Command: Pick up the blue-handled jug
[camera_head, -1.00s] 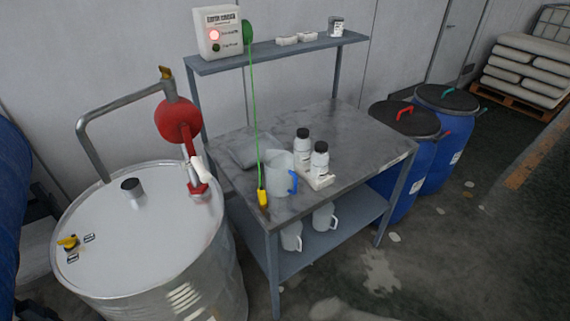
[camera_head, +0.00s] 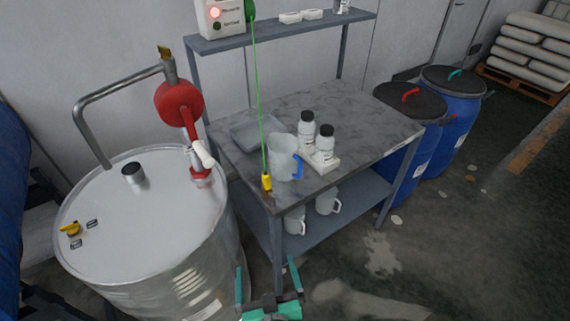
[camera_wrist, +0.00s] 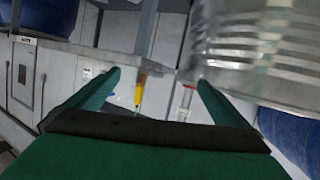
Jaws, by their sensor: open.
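The blue-handled jug (camera_head: 283,158) is a pale translucent jug standing upright near the front edge of the grey metal table (camera_head: 345,125) in the head view. Its blue handle faces right. My gripper (camera_head: 268,282) is at the bottom of the head view, low in front of the table and apart from the jug. It is green. In the wrist view my gripper's two fingers (camera_wrist: 158,78) are spread wide with nothing held between them. I cannot make out the jug in the wrist view.
A yellow clamp (camera_head: 267,182) hangs on a green cable beside the jug. Two white bottles (camera_head: 306,131) stand in a tray to its right. A steel drum (camera_head: 145,225) with a red pump stands left of the table. Jugs with pale handles (camera_head: 327,201) sit on the lower shelf.

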